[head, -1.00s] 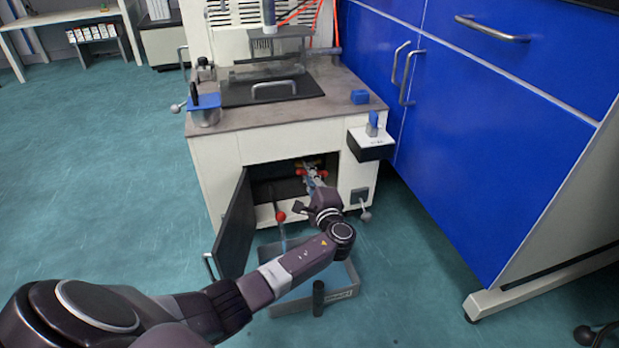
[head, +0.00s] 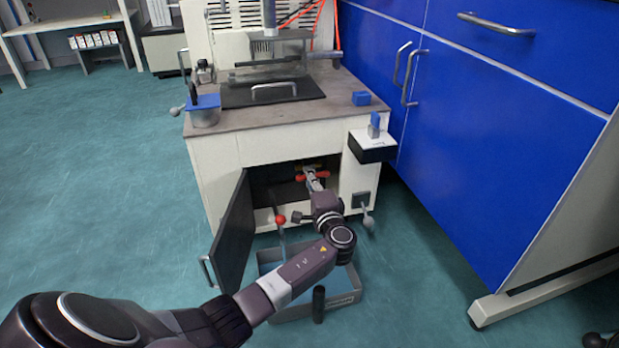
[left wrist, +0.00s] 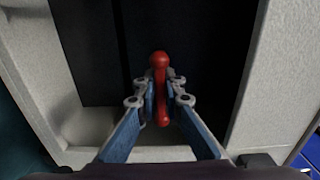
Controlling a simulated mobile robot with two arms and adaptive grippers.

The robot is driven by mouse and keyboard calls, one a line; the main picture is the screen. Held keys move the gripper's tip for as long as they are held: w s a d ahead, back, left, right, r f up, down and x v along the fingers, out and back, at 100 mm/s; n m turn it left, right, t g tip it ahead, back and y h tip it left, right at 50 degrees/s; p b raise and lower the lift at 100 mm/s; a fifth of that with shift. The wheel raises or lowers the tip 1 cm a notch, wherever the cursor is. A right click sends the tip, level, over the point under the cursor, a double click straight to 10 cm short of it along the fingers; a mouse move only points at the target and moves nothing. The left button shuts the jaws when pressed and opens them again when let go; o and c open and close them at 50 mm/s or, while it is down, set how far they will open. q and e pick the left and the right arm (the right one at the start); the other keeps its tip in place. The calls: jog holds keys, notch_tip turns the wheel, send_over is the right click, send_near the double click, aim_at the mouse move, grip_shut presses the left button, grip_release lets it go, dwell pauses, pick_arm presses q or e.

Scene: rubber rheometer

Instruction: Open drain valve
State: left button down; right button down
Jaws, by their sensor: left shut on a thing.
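My left gripper (head: 314,184) reaches in through the opening and is shut on the red handle. In the left wrist view the red handle (left wrist: 160,63) stands upright between the two fingers of the gripper (left wrist: 160,90). The valve body behind the handle is hidden in shadow. My right gripper is not in view.
The dark compartment door (head: 234,235) hangs open to the left of my arm. A red-knobbed lever (head: 280,219) is left of my wrist. A grey tray (head: 345,299) lies below, with a black cylinder (head: 318,305). Blue cabinets (head: 490,130) stand close on the right.

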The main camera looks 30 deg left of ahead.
pick_arm(q)
jog(key=shift+f, duration=0.15)
jog(key=c, duration=2)
grip_release()
jog(key=shift+c, duration=0.2)
jog(key=v, duration=0.7)
jog(key=shift+s+d, duration=0.2)
